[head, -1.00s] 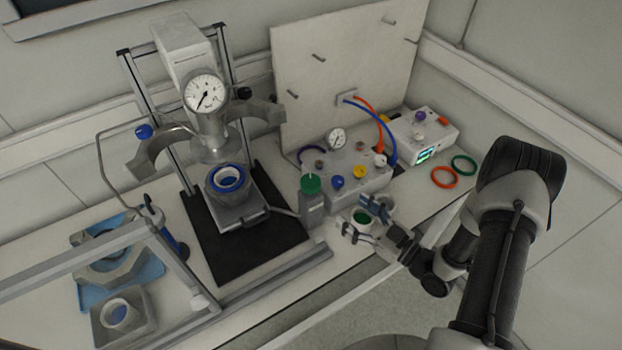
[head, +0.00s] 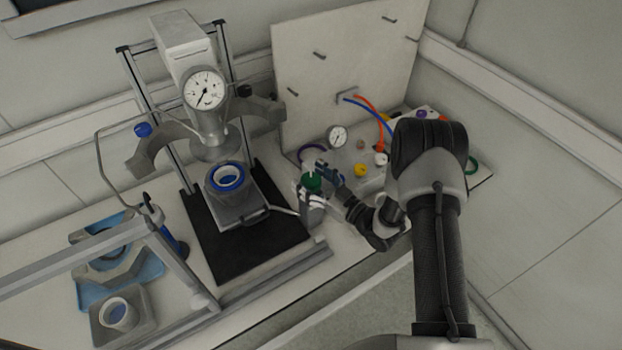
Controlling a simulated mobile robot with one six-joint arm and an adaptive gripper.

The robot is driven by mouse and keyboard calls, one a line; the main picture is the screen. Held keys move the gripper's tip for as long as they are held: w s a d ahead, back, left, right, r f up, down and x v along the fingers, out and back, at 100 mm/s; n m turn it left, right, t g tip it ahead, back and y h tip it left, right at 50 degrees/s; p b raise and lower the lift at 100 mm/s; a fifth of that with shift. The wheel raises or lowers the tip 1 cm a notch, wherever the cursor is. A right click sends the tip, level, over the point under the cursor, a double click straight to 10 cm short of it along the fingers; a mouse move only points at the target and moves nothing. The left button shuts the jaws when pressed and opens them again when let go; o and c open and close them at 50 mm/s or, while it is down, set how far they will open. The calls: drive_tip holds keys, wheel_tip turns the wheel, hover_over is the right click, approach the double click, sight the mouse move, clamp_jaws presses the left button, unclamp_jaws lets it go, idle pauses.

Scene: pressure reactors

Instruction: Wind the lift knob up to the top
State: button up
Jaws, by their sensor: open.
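A green knob (head: 311,182), which looks like the lift knob, sits on top of a small grey post at the right of the reactor stand. A grey bar runs from near the post to the small platform (head: 240,213) under the blue-ringed vessel (head: 228,178). The vessel stands low, apart from the grey reactor head (head: 214,145) above it. My gripper (head: 317,185) is open at the knob, with one finger on its far side and one on its near side. I cannot tell whether the fingers touch it.
A gauge (head: 204,89) is on the reactor head, with curved grey clamp halves (head: 150,155) swung out. A framed screen (head: 180,265) and blue tray (head: 150,268) stand left.

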drive_tip(key=shift+c, duration=0.4)
drive_tip(key=c, duration=1)
